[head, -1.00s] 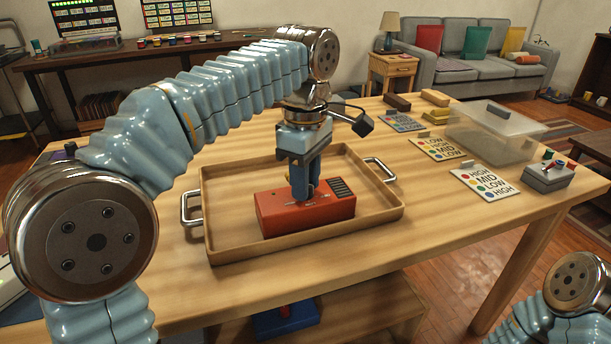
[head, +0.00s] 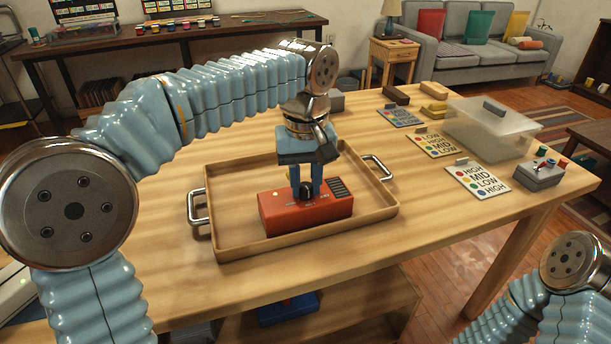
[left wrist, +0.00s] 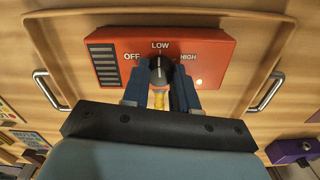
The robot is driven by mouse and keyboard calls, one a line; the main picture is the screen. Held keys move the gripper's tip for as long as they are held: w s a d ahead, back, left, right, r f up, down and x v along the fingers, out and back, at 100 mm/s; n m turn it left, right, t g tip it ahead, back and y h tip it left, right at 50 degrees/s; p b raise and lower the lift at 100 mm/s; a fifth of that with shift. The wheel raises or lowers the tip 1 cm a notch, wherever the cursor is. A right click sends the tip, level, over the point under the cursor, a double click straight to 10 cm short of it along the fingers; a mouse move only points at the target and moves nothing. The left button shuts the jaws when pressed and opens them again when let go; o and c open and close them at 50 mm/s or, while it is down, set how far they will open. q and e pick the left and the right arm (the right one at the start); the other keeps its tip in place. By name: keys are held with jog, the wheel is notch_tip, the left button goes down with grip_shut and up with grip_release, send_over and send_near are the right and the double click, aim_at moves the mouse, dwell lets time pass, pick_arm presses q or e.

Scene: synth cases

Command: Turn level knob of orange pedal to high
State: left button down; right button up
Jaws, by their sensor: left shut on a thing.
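The orange pedal (head: 278,214) sits in a wooden tray (head: 225,245) on the table. In the left wrist view the pedal (left wrist: 215,50) shows the words OFF, LOW and HIGH around a dark level knob (left wrist: 158,70). A pale mark on the knob points up towards LOW. A small light near HIGH glows. My left gripper (left wrist: 160,86) has its two blue fingers on either side of the knob and is shut on it. In the head view my left gripper (head: 305,188) comes down from above. My right gripper is out of view; only part of that arm shows.
The tray has metal handles (head: 198,212) at both sides. Right of it lie label cards (head: 478,180), a clear lidded box (head: 490,130) and a grey switch box (head: 540,174). A purple box (left wrist: 293,150) shows in the left wrist view. The table front is clear.

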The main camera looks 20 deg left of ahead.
aim_at(306, 185)
pick_arm(q)
jog(key=m, duration=1.2)
jog(key=shift+m, duration=0.4)
dwell(0.3)
jog(key=c, duration=0.9)
grip_release()
jog(key=shift+o, duration=0.2)
notch_tip(306, 185, up, 12)
